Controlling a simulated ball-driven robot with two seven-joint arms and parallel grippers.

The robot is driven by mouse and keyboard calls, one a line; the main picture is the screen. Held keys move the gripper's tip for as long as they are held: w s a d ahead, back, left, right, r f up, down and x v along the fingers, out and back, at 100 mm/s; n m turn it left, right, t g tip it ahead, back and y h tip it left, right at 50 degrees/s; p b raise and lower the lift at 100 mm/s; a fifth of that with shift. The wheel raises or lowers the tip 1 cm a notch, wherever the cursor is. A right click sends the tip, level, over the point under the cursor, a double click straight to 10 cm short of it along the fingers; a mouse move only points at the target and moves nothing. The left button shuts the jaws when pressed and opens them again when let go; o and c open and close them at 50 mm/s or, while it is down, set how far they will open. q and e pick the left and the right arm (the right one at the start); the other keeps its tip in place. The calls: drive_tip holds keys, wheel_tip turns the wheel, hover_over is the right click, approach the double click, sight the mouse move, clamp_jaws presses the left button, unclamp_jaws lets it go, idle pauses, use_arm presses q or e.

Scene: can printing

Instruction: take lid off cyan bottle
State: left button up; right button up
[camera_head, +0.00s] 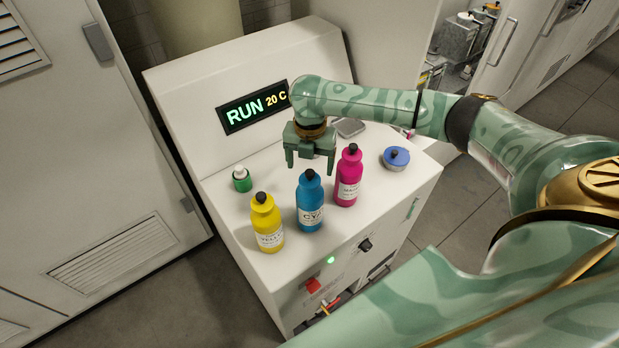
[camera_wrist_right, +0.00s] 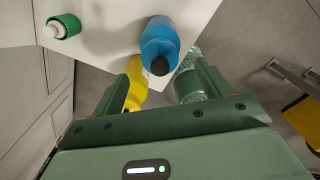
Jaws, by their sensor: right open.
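The cyan bottle (camera_head: 310,207) stands upright on the white machine top, with its black lid (camera_head: 311,174) on. It also shows in the right wrist view as a blue bottle (camera_wrist_right: 160,38), its dark lid (camera_wrist_right: 160,66) facing the camera. My right gripper (camera_head: 310,166) is open and empty, pointing down above and behind the cyan bottle. In the right wrist view the lid appears between and beyond the fingers (camera_wrist_right: 152,90), apart from them. My left gripper is not in view.
A yellow bottle (camera_head: 267,226) stands left of the cyan one, and a magenta bottle (camera_head: 347,182) close on its right. A small green pot (camera_head: 242,181) and a blue round container (camera_head: 396,158) are at the sides. The display panel (camera_head: 254,107) rises behind.

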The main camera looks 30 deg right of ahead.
sight(310, 172)
wheel_tip(310, 172, down, 4)
drive_tip(key=c, duration=1.1)
drive_tip(key=shift+o, duration=0.2)
drive_tip(key=shift+r, duration=0.15)
